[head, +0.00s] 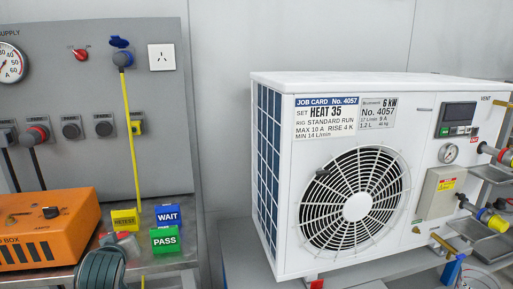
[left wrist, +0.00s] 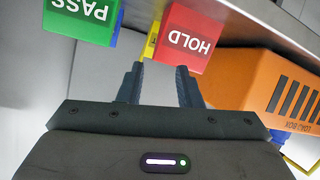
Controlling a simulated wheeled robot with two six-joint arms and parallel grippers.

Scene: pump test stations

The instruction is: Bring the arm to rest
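My left gripper (left wrist: 159,70) is open and empty in the left wrist view, its two dark fingers apart. The red HOLD block (left wrist: 188,40) is just beyond the fingertips, nearer the right finger; I cannot tell whether they touch. The green PASS block (left wrist: 85,15) is to the left of the fingers in that view. In the head view I cannot make out the left gripper's fingers. My right gripper is in neither view.
The yellow RETEST block (head: 125,220), blue WAIT block (head: 168,216) and green PASS block stand on the bench by the orange load box (head: 45,230). A yellow cable (head: 131,140) hangs behind them. The white heat pump unit (head: 285,180) fills the right.

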